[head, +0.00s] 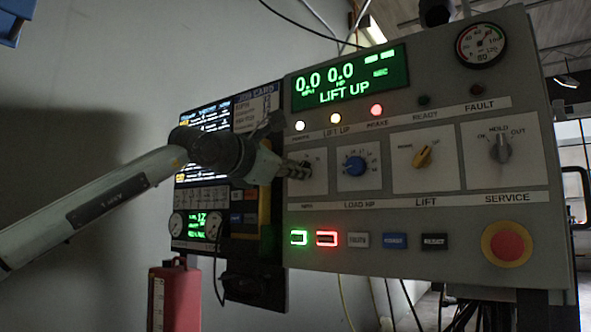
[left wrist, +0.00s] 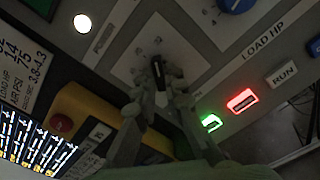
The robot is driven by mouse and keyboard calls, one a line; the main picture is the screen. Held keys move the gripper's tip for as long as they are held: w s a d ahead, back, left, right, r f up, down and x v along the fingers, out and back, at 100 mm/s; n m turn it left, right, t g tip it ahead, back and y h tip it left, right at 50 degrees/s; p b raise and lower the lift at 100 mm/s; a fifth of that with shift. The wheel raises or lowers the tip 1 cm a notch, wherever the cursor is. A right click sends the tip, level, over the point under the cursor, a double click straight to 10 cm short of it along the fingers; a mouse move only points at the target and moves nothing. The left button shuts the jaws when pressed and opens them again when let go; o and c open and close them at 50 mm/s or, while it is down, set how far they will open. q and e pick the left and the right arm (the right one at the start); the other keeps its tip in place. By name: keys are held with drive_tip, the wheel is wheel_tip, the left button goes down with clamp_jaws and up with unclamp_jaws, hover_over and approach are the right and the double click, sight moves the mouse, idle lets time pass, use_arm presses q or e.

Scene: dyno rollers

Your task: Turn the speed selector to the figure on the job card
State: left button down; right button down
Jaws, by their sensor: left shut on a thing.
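My left gripper (head: 298,169) is at the leftmost dial of the control panel, the speed selector marked MPH. In the left wrist view the dark knob of the speed selector (left wrist: 155,67) sits between the fingertips of my gripper (left wrist: 158,78), which is shut on it. In the head view the fingers hide most of that knob, and I cannot read which figure it points to. The job card (head: 257,105) hangs left of the panel, partly behind my arm. Part of a card with figures (left wrist: 18,65) shows in the left wrist view. My right gripper is not in view.
The display (head: 348,80) reads 0.0 and 0.0 with LIFT UP. A red stop button (head: 507,244) and lit green (head: 299,237) and red buttons (head: 326,239) sit below.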

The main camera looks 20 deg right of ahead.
use_arm(q)
drive_tip(key=shift+m, duration=0.9)
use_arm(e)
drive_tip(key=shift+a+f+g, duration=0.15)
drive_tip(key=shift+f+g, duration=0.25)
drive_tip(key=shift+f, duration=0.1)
use_arm(q)
drive_tip(key=c, duration=1.6)
unclamp_jaws()
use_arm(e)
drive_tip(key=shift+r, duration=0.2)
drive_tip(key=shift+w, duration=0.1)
use_arm(q)
drive_tip(key=v, duration=1.2)
drive_tip(key=shift+s, duration=0.1)
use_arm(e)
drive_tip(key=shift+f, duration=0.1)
